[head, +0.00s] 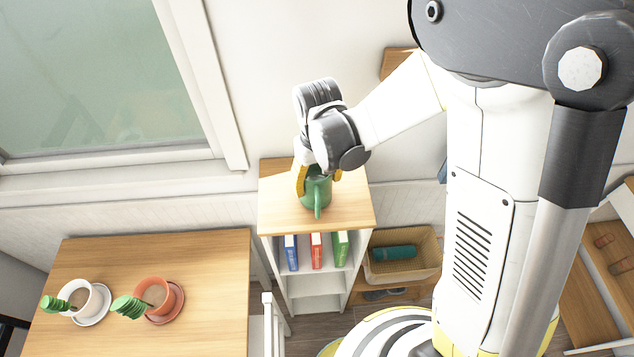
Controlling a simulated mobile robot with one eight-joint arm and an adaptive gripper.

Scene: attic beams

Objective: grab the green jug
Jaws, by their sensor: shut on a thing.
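The green jug (318,193) stands on the wooden top of a small white bookshelf (350,212) by the wall, in the middle of the head view. Its handle points toward the camera. My gripper (316,178) reaches down to the jug from above, with a yellow finger at the jug's left side. It is shut on the jug near its upper part. The jug's rim is partly hidden by the gripper. I cannot tell whether the jug's base is touching the top or slightly raised.
A wooden table (190,262) at the lower left bears a white pot (97,300) and a terracotta pot (166,298) on saucers. Books (316,250) stand in the shelf below the jug. A tan bin (418,240) with a teal roll (393,253) is right of it. A window is behind left.

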